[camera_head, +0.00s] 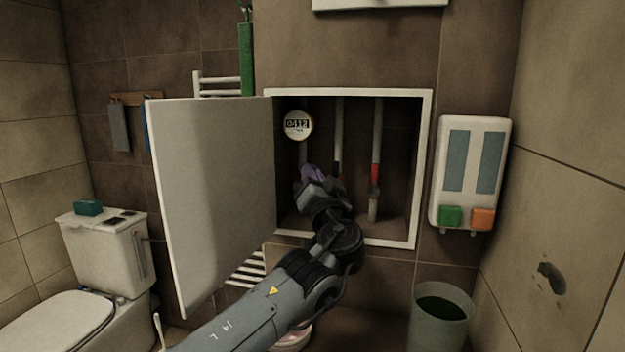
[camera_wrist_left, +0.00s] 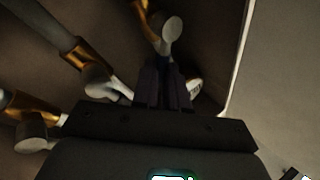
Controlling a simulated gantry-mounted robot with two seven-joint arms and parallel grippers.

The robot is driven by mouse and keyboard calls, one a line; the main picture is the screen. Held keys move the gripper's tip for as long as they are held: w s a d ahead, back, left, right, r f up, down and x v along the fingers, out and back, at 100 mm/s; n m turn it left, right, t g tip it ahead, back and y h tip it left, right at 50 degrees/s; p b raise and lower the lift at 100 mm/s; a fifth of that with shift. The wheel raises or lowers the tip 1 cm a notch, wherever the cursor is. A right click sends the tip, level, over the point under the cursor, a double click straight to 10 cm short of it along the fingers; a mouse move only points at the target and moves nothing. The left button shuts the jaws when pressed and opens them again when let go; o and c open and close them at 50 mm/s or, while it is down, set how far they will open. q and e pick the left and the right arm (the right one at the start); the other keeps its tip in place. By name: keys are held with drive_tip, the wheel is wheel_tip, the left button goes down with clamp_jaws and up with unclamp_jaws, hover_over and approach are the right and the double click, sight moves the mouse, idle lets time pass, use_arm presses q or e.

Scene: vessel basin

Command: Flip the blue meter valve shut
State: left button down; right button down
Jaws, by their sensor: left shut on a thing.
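The round white meter (camera_head: 297,125) reads 0412 and sits on a pipe at the left inside the open wall recess. My left gripper (camera_head: 312,176) reaches into the recess at the pipe below the meter. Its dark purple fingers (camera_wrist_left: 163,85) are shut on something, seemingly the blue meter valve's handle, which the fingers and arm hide. In the left wrist view a pale rounded fitting (camera_wrist_left: 172,35) with a brassy collar is just beyond the fingertips. My right gripper is not in view.
The recess's white door (camera_head: 212,190) stands open to the left of my arm. A pipe with a red handle (camera_head: 375,173) is at the right inside the recess. The white frame (camera_head: 423,170) edges the opening. A two-part dispenser (camera_head: 468,170) hangs to its right, above a bin (camera_head: 440,300).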

use_arm(q)
drive_tip(key=c, duration=1.2)
unclamp_jaws()
drive_tip(key=shift+o, duration=0.2)
drive_tip(key=shift+s, duration=0.1)
drive_tip(key=v, duration=1)
drive_tip(key=shift+s+b, duration=0.25)
drive_tip(key=shift+b, duration=0.1)
drive_tip(key=shift+f, duration=0.15)
drive_tip(key=shift+c, duration=0.2)
